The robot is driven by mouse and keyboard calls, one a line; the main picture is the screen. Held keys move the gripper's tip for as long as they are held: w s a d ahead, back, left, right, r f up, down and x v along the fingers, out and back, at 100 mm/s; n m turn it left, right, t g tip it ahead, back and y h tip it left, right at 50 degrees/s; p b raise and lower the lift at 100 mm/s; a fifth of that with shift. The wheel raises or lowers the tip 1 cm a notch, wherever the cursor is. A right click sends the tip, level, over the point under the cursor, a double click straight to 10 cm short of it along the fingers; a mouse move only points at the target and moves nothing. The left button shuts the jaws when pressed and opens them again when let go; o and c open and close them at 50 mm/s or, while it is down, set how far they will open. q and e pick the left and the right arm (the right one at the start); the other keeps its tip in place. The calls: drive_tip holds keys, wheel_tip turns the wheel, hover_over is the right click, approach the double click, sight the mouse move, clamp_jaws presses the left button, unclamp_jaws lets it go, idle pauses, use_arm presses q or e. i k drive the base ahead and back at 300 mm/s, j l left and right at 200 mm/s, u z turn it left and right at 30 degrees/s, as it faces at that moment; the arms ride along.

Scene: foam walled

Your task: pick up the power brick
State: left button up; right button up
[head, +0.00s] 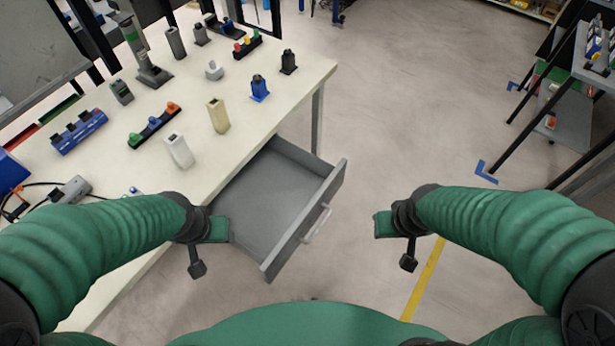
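A small grey box (75,187) with a black cable beside it lies on the white table at the left. It looks like the power brick, but I cannot be sure. My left gripper (207,246) is to the right of it, past the table's front edge and in front of the open drawer. My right gripper (396,243) hangs over the floor to the right of the drawer. Nothing is seen held in either one. Their finger gaps are not clear from this angle. My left forearm covers the front part of the table near the grey box.
The white table (285,82) holds several bottles, blocks and holders, including a blue holder (78,131), a white bottle (179,150) and a beige one (218,116). A grey drawer (262,196) stands open and empty. A shelf rack (572,105) is at right. The floor between is clear.

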sight(74, 190)
drive_tip(key=u, duration=1.75)
drive_tip(key=i+j, duration=0.25)
drive_tip(key=i, duration=0.15)
drive_tip(key=i+j+z, duration=0.1)
drive_tip(key=z, duration=0.3)
drive_tip(key=i+j+z, duration=0.1)
drive_tip(key=z, duration=0.35)
drive_tip(key=i+j+z, duration=0.1)
drive_tip(key=z, duration=0.3)
drive_tip(key=j+z, duration=0.2)
drive_tip(key=z, duration=0.2)
drive_tip(key=i+j, duration=0.05)
